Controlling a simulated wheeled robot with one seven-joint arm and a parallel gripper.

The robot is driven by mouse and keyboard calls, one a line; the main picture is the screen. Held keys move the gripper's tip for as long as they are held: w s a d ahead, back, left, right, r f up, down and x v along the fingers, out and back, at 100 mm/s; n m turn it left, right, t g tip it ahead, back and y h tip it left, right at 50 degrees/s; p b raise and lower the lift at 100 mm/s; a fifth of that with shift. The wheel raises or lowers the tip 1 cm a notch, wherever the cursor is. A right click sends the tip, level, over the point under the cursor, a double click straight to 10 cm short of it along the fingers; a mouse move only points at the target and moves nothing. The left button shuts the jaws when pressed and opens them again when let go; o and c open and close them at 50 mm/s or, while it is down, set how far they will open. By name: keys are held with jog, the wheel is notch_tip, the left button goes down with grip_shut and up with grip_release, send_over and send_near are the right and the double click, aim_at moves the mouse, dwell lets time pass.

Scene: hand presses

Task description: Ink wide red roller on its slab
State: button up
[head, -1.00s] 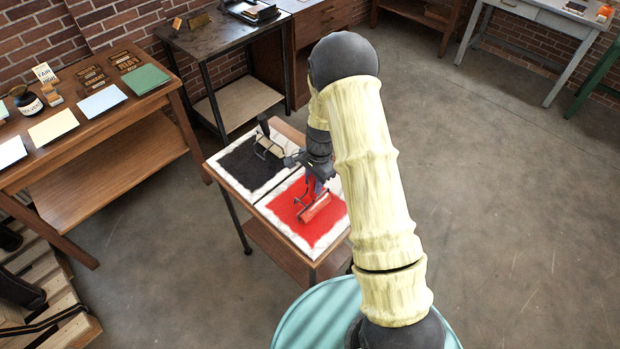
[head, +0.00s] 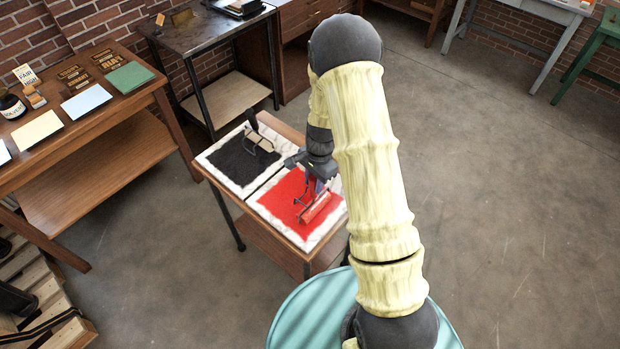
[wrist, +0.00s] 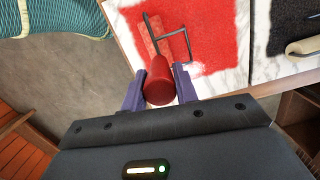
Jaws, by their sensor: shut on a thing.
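The wide red roller lies over the red ink slab (head: 282,199), its red cylinder (head: 317,207) down on or just above the red ink; I cannot tell if it touches. In the wrist view its red handle (wrist: 159,82) sits between the two purple fingers of my gripper (wrist: 160,88), with the wire frame (wrist: 175,38) beyond it. My gripper (head: 322,178) is shut on the handle, partly hidden by my arm in the head view. The slab's white marble border (head: 262,207) frames the red ink.
A black ink slab (head: 205,158) lies beside the red one, with another roller (head: 259,143) on it. Both slabs are on a small wooden table. A workbench (head: 110,150) with paper cards stands at left. Open floor (head: 500,200) lies at right.

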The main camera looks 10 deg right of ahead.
jog(key=shift+s+d, duration=0.55)
jog(key=shift+s, duration=0.2)
notch_tip(320, 180, up, 5)
jog(key=p, duration=0.3)
jog(key=shift+p, duration=0.3)
jog(key=shift+w+f, duration=0.1)
dwell(0.4)
